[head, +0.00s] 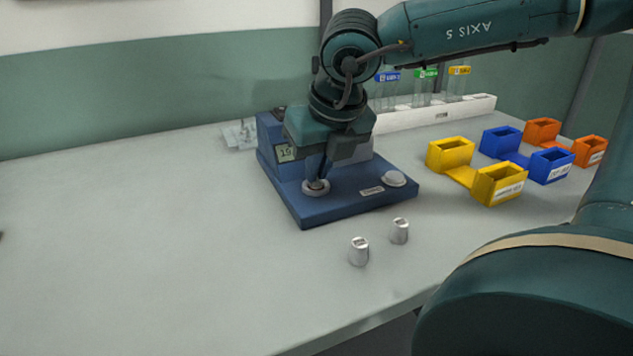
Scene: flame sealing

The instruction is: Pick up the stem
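My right gripper (317,178) points down over the round grey seat (316,190) at the front left of the blue device (345,205). Its fingertips are close together at a small brownish piece in that seat. This piece may be the stem, but it is too small and too covered to be sure. I cannot tell whether the fingers are closed on it or only beside it. My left gripper is not in view.
Two small metal cylinders (359,251) (400,231) stand in front of the device. Yellow (498,186), blue (551,167) and orange bins (589,152) stand at the right. A white rack (436,116) with glass tubes is behind. The table's left side (130,240) is clear.

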